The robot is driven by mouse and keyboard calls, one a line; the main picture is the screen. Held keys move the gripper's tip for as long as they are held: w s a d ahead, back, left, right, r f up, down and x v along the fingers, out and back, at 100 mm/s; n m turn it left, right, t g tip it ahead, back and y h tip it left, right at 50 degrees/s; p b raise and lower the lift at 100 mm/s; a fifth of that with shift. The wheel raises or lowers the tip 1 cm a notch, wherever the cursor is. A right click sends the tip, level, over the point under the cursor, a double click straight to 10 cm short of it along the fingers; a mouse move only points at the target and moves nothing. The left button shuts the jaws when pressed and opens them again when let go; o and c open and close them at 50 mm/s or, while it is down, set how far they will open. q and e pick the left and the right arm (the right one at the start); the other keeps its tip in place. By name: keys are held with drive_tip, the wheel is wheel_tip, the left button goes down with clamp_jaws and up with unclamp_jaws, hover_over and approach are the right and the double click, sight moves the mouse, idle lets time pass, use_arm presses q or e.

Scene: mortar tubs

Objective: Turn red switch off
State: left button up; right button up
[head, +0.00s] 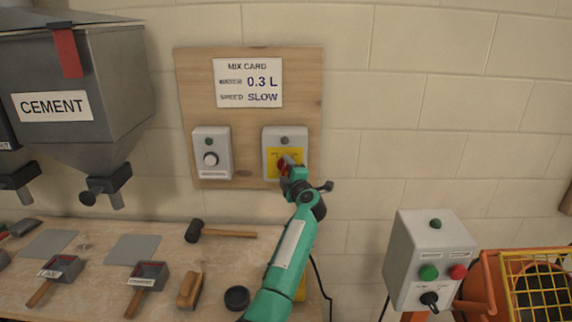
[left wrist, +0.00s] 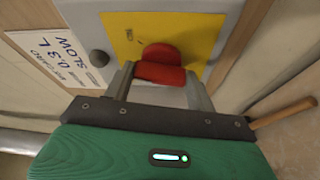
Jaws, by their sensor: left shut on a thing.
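The red switch (head: 285,163) is a red knob on a yellow plate (head: 299,158) on a grey box (head: 271,141), mounted on a wooden wall board. My left gripper (head: 289,171) reaches up to it and partly hides it in the head view. In the left wrist view the red switch (left wrist: 160,66) sits between the two fingers of my left gripper (left wrist: 160,80), which is shut on it. The dark lamp (left wrist: 99,57) on the same box shows no glow. My right gripper is not in view.
A cement hopper (head: 85,90) hangs at the left. Tools lie on the bench (head: 220,215). A control box (head: 432,250) stands right.

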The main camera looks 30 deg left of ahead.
use_arm(q)
drive_tip(key=n+h+p, duration=0.1)
drive_tip(key=n+p, duration=0.1)
drive_tip(key=n+h+p, duration=0.1)
drive_tip(key=n+p, duration=0.1)
drive_tip(key=p, duration=0.1)
drive_tip(key=n+g+h+p, duration=0.1)
drive_tip(key=n+p, duration=0.1)
drive_tip(key=n, duration=0.1)
drive_tip(key=shift+r+p, duration=0.3)
drive_tip(key=shift+p, duration=0.1)
drive_tip(key=shift+n+h+p, duration=0.4)
drive_tip(key=shift+n+p, duration=0.5)
drive_tip(key=shift+p, duration=0.3)
drive_tip(key=shift+f+n+p, duration=0.2)
drive_tip(key=shift+n+p, duration=0.1)
drive_tip(key=shift+p, duration=0.1)
drive_tip(key=o, duration=1)
drive_tip(key=shift+a, duration=0.1)
drive_tip(key=shift+r, duration=0.1)
